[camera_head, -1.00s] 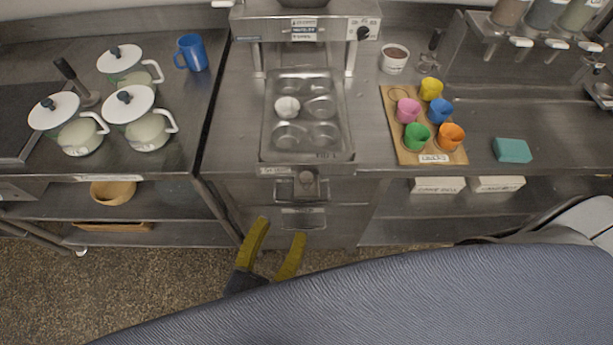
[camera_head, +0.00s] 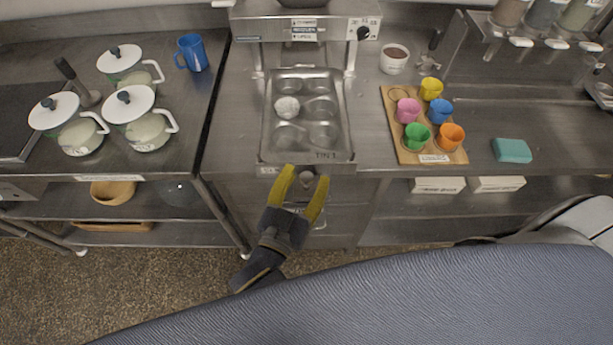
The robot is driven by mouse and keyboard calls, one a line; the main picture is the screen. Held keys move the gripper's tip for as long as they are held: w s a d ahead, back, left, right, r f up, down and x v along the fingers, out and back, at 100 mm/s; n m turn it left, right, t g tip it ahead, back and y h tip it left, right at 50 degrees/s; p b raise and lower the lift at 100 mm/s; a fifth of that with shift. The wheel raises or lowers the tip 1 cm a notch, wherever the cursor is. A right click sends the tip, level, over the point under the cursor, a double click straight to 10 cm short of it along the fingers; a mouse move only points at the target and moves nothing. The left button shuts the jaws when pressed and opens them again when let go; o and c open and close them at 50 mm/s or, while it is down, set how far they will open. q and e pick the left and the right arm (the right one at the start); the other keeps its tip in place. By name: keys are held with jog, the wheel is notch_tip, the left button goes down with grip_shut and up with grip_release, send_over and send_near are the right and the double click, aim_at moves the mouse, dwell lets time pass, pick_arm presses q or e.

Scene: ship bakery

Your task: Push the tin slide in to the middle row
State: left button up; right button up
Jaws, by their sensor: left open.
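The metal muffin tin (camera_head: 304,148) sits on the counter below the raised unit. It has two columns of cups, and a pale round piece (camera_head: 287,107) sits in the left cup of the middle row. A small handle or knob (camera_head: 307,176) shows at the front below the tin. My left gripper (camera_head: 306,172) has yellow fingers, spread open on either side of this knob in the picture. I cannot tell whether the fingers touch it. The front face behind the gripper is partly hidden. My right gripper is not in view.
White-lidded pots (camera_head: 141,118) and a blue mug (camera_head: 192,53) stand on the left counter. A wooden board (camera_head: 392,97) with coloured cups stands to the right, with a teal sponge (camera_head: 512,150) beyond it. A white tub (camera_head: 394,60) stands behind the board.

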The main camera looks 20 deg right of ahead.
pick_arm(q)
jog(key=shift+w, duration=0.1)
grip_shut()
dwell(0.4)
